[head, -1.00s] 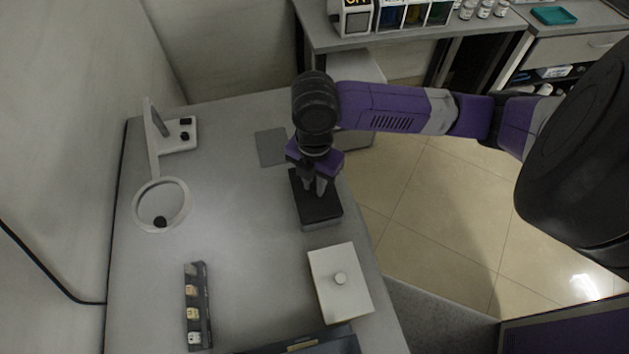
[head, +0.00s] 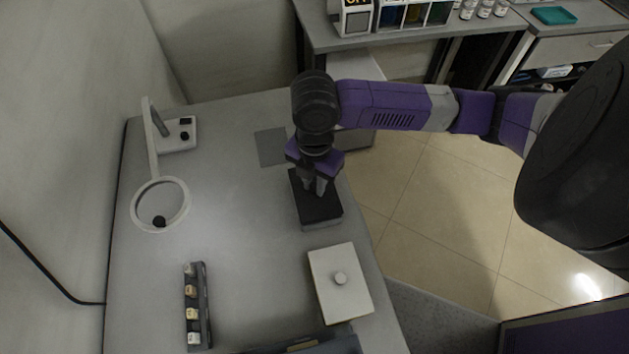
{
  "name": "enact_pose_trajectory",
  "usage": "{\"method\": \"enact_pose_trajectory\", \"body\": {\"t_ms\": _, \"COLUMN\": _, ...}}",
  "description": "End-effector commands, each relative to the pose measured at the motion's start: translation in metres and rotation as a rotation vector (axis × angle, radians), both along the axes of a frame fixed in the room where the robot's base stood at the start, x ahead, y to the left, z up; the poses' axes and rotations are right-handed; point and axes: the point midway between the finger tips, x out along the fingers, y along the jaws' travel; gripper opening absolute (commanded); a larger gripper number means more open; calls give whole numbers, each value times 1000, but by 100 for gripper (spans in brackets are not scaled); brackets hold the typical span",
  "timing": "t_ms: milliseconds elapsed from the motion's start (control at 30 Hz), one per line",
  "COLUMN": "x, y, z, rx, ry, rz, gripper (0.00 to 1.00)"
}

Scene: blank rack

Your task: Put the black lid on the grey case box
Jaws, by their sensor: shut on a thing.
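The black lid (head: 322,211) lies flat over the grey case box (head: 322,226), near the right edge of the table. Only a thin strip of the grey box shows along the lid's front side. My gripper (head: 319,190) points down from above, shut on the black lid near its middle. The fingers hide the part that they grip. I cannot tell whether the lid is fully seated or slightly above the rim.
A rack with several small blocks (head: 197,306) is at front left. A ring magnifier stand (head: 161,204) is at left. A flat grey pad (head: 270,147) lies behind. The table's middle is clear.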

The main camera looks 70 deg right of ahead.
Motion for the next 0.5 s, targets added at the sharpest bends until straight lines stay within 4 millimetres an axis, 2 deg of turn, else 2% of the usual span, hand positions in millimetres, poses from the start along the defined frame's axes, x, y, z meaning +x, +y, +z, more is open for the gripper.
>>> {"method": "enact_pose_trajectory", "body": {"t_ms": 500, "x": 0, "y": 0, "z": -12, "rx": -1, "ry": 0, "rz": 0, "gripper": 0}}
